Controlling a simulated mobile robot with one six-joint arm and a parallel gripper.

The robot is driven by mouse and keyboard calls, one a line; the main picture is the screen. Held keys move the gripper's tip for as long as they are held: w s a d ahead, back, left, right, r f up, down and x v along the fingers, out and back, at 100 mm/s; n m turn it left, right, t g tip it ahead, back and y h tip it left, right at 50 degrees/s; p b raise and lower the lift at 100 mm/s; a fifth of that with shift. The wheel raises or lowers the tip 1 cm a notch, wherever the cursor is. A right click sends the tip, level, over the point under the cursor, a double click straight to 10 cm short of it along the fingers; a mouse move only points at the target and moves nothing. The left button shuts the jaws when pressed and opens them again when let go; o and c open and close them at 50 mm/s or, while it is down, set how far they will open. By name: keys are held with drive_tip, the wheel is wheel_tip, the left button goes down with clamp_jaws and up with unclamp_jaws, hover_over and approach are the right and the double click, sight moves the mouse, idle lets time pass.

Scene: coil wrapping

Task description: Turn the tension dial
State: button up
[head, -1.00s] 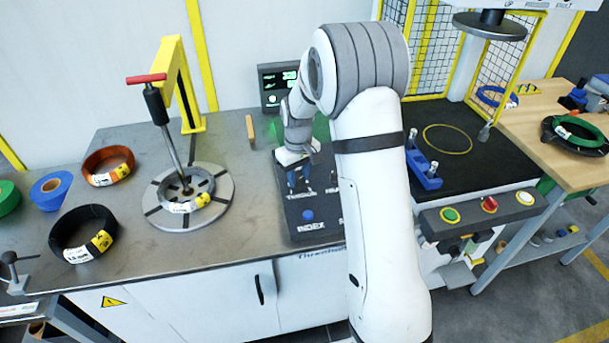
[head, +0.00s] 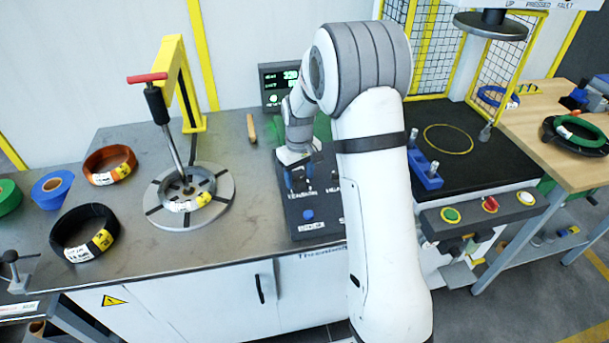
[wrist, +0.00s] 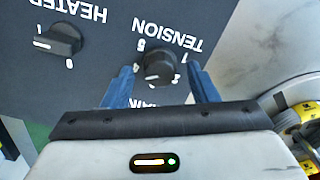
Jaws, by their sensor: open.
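The tension dial (wrist: 160,70) is a round dark knob with a pale pointer mark on the dark control panel (wrist: 100,20). It sits under the upside-down word TENSION in the wrist view. My gripper (wrist: 163,82) is open, with one blue finger on each side of the dial. I cannot tell whether the fingers touch it. In the head view my gripper (head: 298,180) points down over the panel (head: 310,222), and hides the dial there.
A heater knob (wrist: 58,41) is beside the tension dial on the same panel. A blue button (head: 308,215) is on the panel's near part. A small screen (head: 280,86) stands behind. A coil fixture (head: 162,215) and a black coil (head: 82,233) are to the left.

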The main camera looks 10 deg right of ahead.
sight(300, 179)
wheel_tip(300, 179, up, 8)
drive_tip(key=shift+f+b, duration=0.25)
drive_tip(key=shift+b, duration=0.15)
